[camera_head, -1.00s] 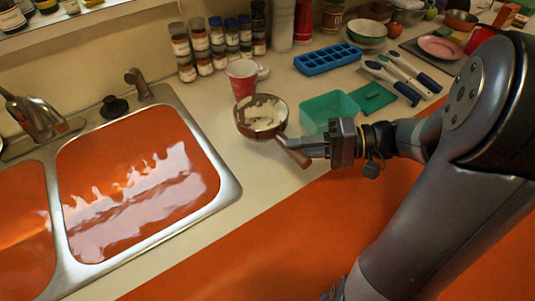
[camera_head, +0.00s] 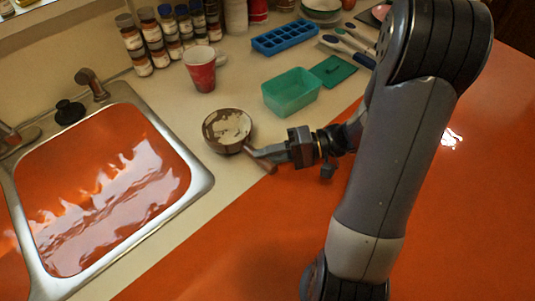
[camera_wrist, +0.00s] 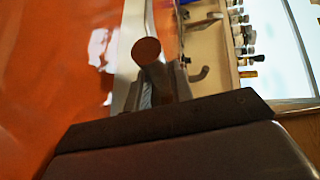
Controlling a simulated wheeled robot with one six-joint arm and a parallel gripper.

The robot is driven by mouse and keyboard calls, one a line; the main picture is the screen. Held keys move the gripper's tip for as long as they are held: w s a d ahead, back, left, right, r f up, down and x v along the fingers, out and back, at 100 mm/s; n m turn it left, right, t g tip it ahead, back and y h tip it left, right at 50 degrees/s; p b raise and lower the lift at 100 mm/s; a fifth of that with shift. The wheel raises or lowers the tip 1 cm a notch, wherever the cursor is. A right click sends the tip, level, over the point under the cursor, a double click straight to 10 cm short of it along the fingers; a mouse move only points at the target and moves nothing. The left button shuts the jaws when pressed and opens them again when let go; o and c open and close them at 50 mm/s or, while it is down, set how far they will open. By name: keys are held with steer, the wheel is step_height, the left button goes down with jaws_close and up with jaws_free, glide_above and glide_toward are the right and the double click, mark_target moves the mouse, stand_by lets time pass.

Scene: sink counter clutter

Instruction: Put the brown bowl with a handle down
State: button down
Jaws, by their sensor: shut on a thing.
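The brown bowl with a handle (camera_head: 215,132) has pale contents and shows near the counter's front edge, right of the sink. Its handle (camera_head: 259,159) points down and right, toward me. My gripper (camera_head: 267,154) is shut on the handle, coming from the right. In the wrist view, the round brown handle end (camera_wrist: 147,50) shows at my gripper's fingers (camera_wrist: 160,88); the bowl itself is not clearly visible there. The bowl looks roughly level. I cannot tell whether its base touches the counter.
A red cup (camera_head: 201,72) stands behind the bowl. A green container (camera_head: 291,92) is to the right, with a blue ice tray (camera_head: 285,38) behind it. The sink (camera_head: 203,184) lies left. Bottles (camera_head: 163,35) line the back. Bare counter (camera_head: 185,105) shows left of the bowl.

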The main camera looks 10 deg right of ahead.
steer(key=c, duration=1.2)
jaws_free()
steer(key=shift+c, duration=0.2)
steer(key=d+r+b, duration=0.1)
steer(key=d, duration=0.9)
steer(key=shift+d+r+b, duration=0.25)
steer(key=shift+d+b, duration=0.1)
steer(key=shift+b, duration=0.05)
steer(key=a, duration=0.3)
steer(key=a+f+p, duration=0.1)
steer(key=a, duration=0.7)
steer(key=shift+f+p, duration=0.4)
steer(key=shift+d+r, duration=0.15)
steer(key=shift+r, duration=0.4)
